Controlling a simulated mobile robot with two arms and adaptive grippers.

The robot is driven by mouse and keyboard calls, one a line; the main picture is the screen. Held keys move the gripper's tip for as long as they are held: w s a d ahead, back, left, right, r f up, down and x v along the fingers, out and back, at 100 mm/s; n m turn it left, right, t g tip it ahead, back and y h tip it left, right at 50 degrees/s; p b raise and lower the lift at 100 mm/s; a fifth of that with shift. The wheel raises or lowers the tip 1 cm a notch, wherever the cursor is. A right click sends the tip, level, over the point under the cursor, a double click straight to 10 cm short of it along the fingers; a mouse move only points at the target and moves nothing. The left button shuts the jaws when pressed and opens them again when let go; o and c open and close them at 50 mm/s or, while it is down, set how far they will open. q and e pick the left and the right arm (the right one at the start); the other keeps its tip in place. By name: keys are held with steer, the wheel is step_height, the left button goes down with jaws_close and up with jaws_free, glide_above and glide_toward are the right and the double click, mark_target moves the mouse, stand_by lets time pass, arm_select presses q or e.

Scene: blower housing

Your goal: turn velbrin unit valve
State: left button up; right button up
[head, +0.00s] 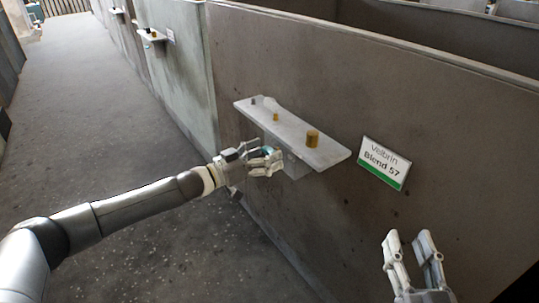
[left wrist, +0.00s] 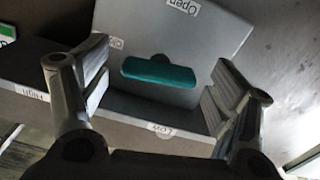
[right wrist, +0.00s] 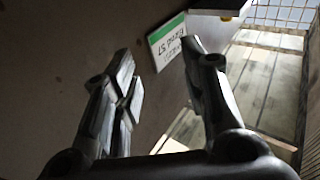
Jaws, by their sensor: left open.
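The valve is a teal bar handle (left wrist: 158,72) on a grey box (left wrist: 190,35) in the left wrist view, with an "Open" label above it. In the head view the teal handle (head: 267,151) is mostly hidden behind my left gripper, under the shelf. My left gripper (head: 272,162) is open at the handle; in the left wrist view (left wrist: 155,85) its fingers stand apart on either side of the handle. I cannot tell whether they touch it. My right gripper (head: 408,243) is open and empty, low at the right; its fingers also show in the right wrist view (right wrist: 158,75).
A grey shelf (head: 295,135) with small brass knobs juts from the wall above the box. A sign "Velbrin Blend 57" (head: 384,163) hangs right of it. The long wall (head: 440,130) runs along the walkway (head: 110,110). Another shelf (head: 150,38) is farther back.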

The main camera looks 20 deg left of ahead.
arm_select(q)
steer(key=shift+w+d, duration=0.45)
steer(key=shift+w, duration=0.15)
arm_select(e)
steer(key=shift+s+a+r+t, duration=0.1)
steer(key=shift+r+t, duration=0.5)
steer(key=shift+r, duration=0.25)
arm_select(q)
steer(key=c, duration=1)
steer(key=shift+m+p, duration=1)
steer(key=shift+p, duration=0.25)
steer(key=shift+c, duration=0.2)
arm_select(e)
step_height(320, 180, down, 12)
steer(key=s+d+g+h, duration=0.1)
steer(key=s+d+g, duration=0.1)
steer(key=g, duration=0.5)
steer(key=shift+s+d+h, duration=0.2)
steer(key=shift+s+h, duration=0.05)
steer(key=shift+h, duration=0.15)
steer(key=shift+r, duration=0.1)
arm_select(q)
steer(key=o, duration=1)
steer(key=shift+o, duration=0.2)
